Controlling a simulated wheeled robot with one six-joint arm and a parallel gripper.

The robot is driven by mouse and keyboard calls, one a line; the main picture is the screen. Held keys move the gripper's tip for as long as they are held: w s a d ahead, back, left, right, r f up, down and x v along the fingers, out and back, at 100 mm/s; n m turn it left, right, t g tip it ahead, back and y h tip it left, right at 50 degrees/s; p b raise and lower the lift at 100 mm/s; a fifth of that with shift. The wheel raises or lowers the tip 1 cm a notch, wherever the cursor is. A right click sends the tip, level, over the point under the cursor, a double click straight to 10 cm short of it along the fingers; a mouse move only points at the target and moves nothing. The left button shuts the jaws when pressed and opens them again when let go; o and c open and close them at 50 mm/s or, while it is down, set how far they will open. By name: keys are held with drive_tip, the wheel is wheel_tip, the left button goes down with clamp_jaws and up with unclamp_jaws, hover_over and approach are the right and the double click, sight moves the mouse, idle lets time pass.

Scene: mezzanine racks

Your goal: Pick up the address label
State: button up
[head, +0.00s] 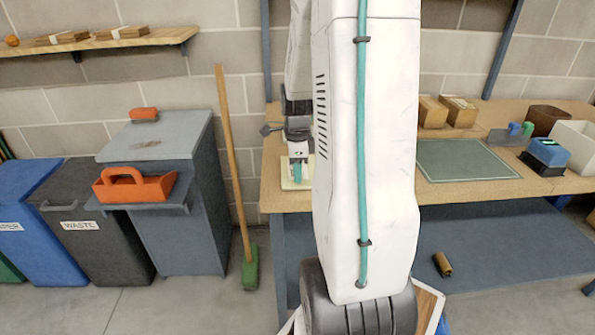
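My gripper (298,160) points down over the left end of the wooden workbench (465,193), partly hidden behind my own white arm link. Just below it lies a flat cream-coloured piece (290,184) on the bench top. It may be the address label or something that carries it; I cannot tell at this size. A small teal patch shows at the gripper's tip, and I cannot tell whether it is part of the gripper. Whether the fingers touch the cream piece, and whether they are open or shut, is too small to see.
A green mat (465,160), small boxes (447,111), a blue device (546,156) and a white bin (575,145) stand on the bench's right. A broom (235,165) leans left of the bench, beside a grey cabinet (165,235) and a waste bin (100,240).

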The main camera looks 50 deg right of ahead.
clamp_jaws()
drive_tip(key=shift+r, duration=0.1)
